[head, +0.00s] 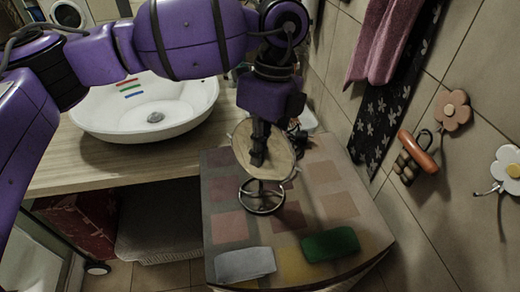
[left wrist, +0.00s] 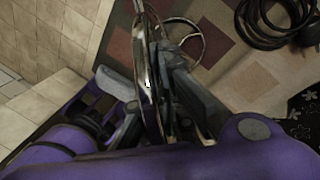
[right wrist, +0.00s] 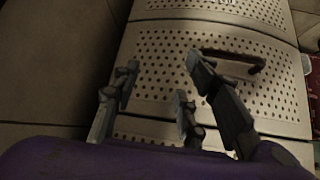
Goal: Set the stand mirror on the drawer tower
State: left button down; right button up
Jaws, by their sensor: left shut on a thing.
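The stand mirror (head: 282,165) has an oval head and a wire stand with a ring base. It is upright over the patchwork top of the drawer tower (head: 226,225). My left gripper (head: 258,154) points down and is shut on the mirror's head. The left wrist view shows the mirror (left wrist: 147,60) edge-on between the fingers of my left gripper (left wrist: 155,85). I cannot tell whether the ring base touches the top. My right gripper (right wrist: 158,90) is open and empty, before the tower's perforated drawer fronts (right wrist: 160,60).
A grey cloth (head: 245,264) and a green cloth (head: 330,244) lie along the tower top's front edge. Dark coiled items (left wrist: 270,20) lie behind the mirror. A white basin (head: 150,115) is on the wooden counter at left. The tiled wall with hooks bounds the right side.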

pick_arm(q)
jog(key=c, duration=1.9)
grip_release()
jog(key=shift+f, duration=0.1)
jog(key=shift+o, duration=0.2)
jog(key=v, duration=1.2)
